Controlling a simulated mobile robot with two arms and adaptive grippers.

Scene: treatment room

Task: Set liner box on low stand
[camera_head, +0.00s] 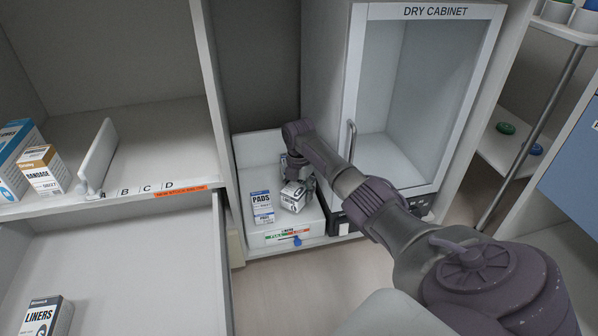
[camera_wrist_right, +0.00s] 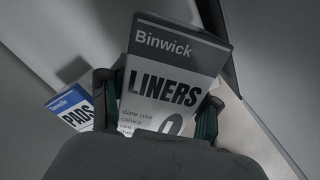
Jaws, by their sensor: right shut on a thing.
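My right gripper (camera_head: 298,180) reaches into the narrow bay left of the dry cabinet. It is shut on a white and grey liner box (camera_head: 293,197), which is tilted. In the right wrist view the box (camera_wrist_right: 170,75) shows "Binwick" and "LINERS" between the fingers (camera_wrist_right: 155,110). Below it is a low white stand or tray (camera_head: 250,171) with a coloured label strip on its front. The gripper hides part of the stand, and I cannot tell whether the box touches it. My left gripper is not in view.
A pads box (camera_head: 262,203) stands close left of the held box and also shows in the wrist view (camera_wrist_right: 72,112). Another liners box (camera_head: 45,318) is in the lower left. The cabinet's glass door (camera_head: 405,95) and handle (camera_head: 348,139) are close right of my arm.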

